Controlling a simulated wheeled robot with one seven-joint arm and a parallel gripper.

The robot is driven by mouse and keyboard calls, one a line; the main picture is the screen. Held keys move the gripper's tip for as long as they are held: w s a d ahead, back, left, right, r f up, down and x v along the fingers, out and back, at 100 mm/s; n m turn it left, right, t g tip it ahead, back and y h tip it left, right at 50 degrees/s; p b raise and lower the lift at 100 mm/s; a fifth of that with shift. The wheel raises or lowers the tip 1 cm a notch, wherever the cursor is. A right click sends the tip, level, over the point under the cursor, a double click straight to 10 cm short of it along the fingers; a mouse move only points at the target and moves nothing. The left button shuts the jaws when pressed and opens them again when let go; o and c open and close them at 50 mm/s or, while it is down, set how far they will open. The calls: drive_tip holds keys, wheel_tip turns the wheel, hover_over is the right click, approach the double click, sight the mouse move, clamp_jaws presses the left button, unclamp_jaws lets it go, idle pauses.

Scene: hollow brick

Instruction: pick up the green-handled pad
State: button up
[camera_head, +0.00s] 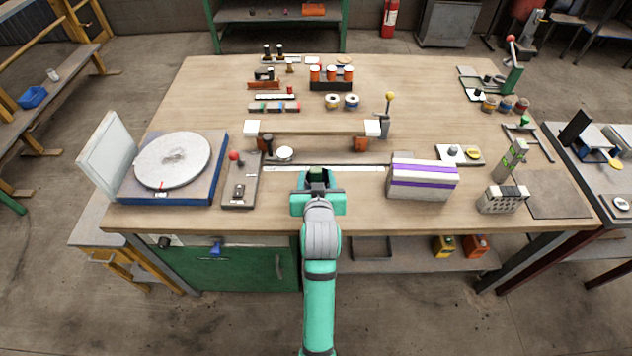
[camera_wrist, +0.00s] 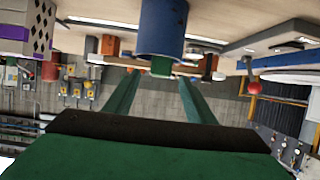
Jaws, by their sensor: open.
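The pad (camera_wrist: 161,28) shows in the wrist view as a blue rounded body with a short green handle (camera_wrist: 161,67) on the side facing my gripper. My gripper (camera_wrist: 158,80) is open, with its two green fingers spread to either side of the handle's line. The handle appears at or just beyond the fingertips, and I cannot tell how deep it sits between them. In the head view my gripper (camera_head: 318,190) is low over the table's front middle. It hides most of the pad there, and a green top (camera_head: 316,172) shows just past it.
A purple-striped white block (camera_head: 421,180) stands to the right on the table (camera_head: 350,210). A grey fixture with a red knob (camera_head: 240,190) and a round turntable (camera_head: 172,160) stand to the left. Behind lie a pale strip (camera_head: 350,168) and a raised beam (camera_head: 315,127).

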sight(315, 170)
drive_tip(key=shift+x, duration=2.25)
drive_tip(key=shift+w, duration=0.15)
clamp_jaws()
drive_tip(key=shift+a, duration=0.15)
drive_tip(key=shift+r, duration=0.1)
